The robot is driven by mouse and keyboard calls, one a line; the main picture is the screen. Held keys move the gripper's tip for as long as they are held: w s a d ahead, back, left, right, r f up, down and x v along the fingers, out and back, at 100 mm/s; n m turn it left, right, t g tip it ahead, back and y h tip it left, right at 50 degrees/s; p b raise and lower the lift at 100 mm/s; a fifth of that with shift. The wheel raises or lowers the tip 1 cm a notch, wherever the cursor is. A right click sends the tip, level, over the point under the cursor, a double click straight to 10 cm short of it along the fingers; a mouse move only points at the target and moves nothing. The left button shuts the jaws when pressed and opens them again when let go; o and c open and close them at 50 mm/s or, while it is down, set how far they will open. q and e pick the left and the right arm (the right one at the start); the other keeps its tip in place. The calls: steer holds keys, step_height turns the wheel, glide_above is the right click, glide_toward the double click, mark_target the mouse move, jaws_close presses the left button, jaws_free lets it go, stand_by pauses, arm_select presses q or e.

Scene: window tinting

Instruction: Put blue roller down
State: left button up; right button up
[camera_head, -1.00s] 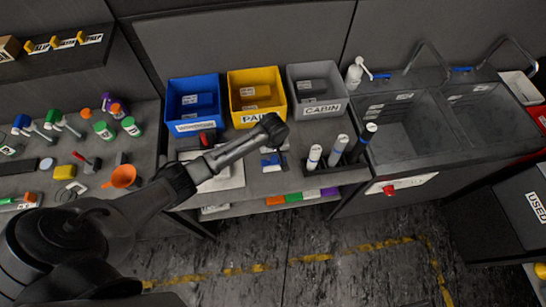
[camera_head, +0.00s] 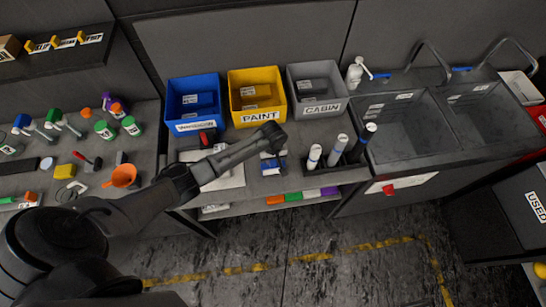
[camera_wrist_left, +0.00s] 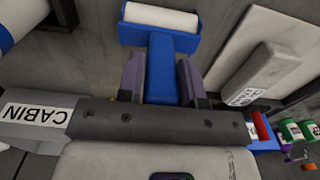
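The blue roller shows in the left wrist view with its white roll (camera_wrist_left: 160,20) on top and its blue handle (camera_wrist_left: 162,70) running down. My left gripper (camera_wrist_left: 162,78) has one finger on each side of the handle, close against it. In the head view the left arm reaches in from the left, and the blue roller (camera_head: 271,165) shows just below its end, over the workbench in front of the yellow bin. I cannot tell whether the roller touches the bench. My right gripper is not in view.
Blue (camera_head: 193,103), yellow PAINT (camera_head: 257,118) and grey CABIN (camera_head: 320,108) bins stand behind. A holder (camera_head: 337,176) with several tubes is to the right, a pale board (camera_head: 228,181) to the left.

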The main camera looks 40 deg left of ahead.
arm_select(q)
steer(key=o, duration=0.4)
steer(key=shift+r, duration=0.15)
step_height(320, 180, up, 12)
steer(key=s+d+f+m+t, duration=0.1)
steer(key=s+d+f+m, duration=0.1)
steer(key=s+d+m, duration=0.35)
steer(key=s+d+f+m+t, duration=0.1)
steer(key=s+d+f+m, duration=0.15)
steer(key=s, duration=0.65)
steer(key=shift+s+d+r+m+t, duration=0.25)
steer(key=shift+s+r+m, duration=0.55)
steer(key=shift+s, duration=1.55)
steer(key=shift+s+d+r+m+t, duration=0.3)
steer(key=shift+s+r+m, duration=0.5)
steer(key=shift+s, duration=1.6)
steer(key=shift+s+d+r+m+t, duration=0.4)
steer(key=shift+s+r, duration=0.7)
steer(key=shift+s, duration=1.25)
